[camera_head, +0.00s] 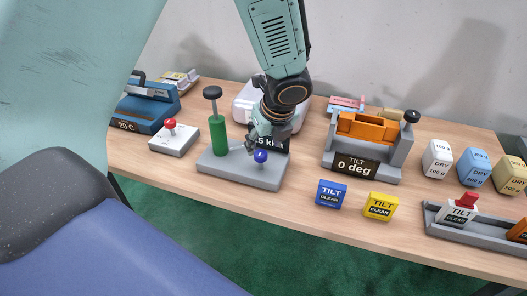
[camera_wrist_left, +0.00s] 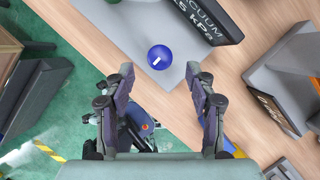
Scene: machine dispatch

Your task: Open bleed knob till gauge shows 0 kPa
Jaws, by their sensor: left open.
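The blue bleed knob (camera_head: 261,156) stands on the front right of a grey base (camera_head: 238,176) that also carries a green pump (camera_head: 218,134) with a black handle. In the left wrist view the round knob (camera_wrist_left: 160,58) has a white mark on top. The black gauge (camera_head: 284,145) behind it is partly hidden by my arm; in the left wrist view the gauge (camera_wrist_left: 209,17) reads "VACUUM" and a cut-off value ending in "5 kPa". My left gripper (camera_head: 256,139) is open and empty, just above and behind the knob; in the wrist view the fingertips (camera_wrist_left: 158,72) lie either side of it, apart from it.
A grey box with a red button (camera_head: 174,138) stands left of the base. An orange tilt device (camera_head: 362,128) reading "0 deg" stands to the right. Blue (camera_head: 331,194) and yellow (camera_head: 380,206) TILT blocks lie near the table's front edge. Several DRY blocks (camera_head: 437,159) stand further right.

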